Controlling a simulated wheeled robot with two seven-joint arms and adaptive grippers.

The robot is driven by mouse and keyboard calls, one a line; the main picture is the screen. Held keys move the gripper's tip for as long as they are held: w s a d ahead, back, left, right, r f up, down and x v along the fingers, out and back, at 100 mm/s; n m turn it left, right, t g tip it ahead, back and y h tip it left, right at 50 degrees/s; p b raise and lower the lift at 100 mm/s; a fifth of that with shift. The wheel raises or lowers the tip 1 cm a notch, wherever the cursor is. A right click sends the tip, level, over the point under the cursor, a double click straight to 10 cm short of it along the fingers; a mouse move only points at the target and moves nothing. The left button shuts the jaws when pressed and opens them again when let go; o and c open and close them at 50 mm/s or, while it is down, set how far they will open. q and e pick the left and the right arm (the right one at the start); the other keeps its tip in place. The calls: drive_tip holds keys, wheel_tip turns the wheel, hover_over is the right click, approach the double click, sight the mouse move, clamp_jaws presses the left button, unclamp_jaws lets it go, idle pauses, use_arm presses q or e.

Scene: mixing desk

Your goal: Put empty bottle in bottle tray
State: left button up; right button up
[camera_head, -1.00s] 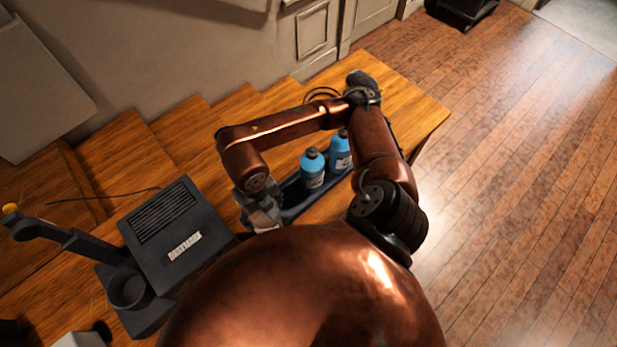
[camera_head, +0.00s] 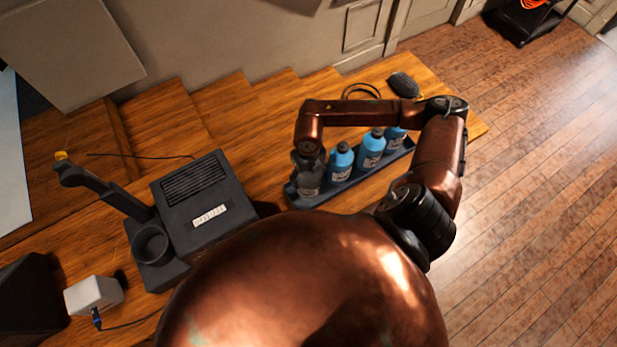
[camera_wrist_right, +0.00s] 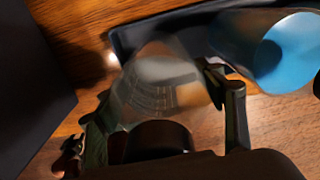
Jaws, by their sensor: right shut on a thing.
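The bottle tray (camera_head: 345,188) is a long dark tray on the wooden desk. Several blue bottles with dark caps, such as the nearest one (camera_head: 340,163), stand in a row in it. My right gripper (camera_head: 308,178) is at the tray's left end, left of these bottles. In the right wrist view it is shut on the empty bottle (camera_wrist_right: 163,85), a clear, blurred bottle with printing on it. A blue bottle (camera_wrist_right: 290,50) and the tray's dark edge (camera_wrist_right: 135,35) lie close by there. The arm hides part of the tray. Whether the empty bottle touches the tray floor I cannot tell.
A black machine (camera_head: 200,205) with a vented top and a round cup holder (camera_head: 152,245) stands left of the tray. A white box (camera_head: 93,295) with a cable is at the lower left. A dark rounded object (camera_head: 403,85) lies beyond the tray.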

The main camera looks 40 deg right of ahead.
drive_tip(key=shift+f, duration=0.95)
drive_tip(key=shift+f, duration=0.25)
drive_tip(key=o, duration=1.2)
drive_tip(key=shift+r, duration=0.1)
drive_tip(key=shift+r, duration=0.1)
wheel_tip(320, 180, up, 12)
drive_tip(key=shift+r+b, duration=0.1)
drive_tip(key=shift+b, duration=0.75)
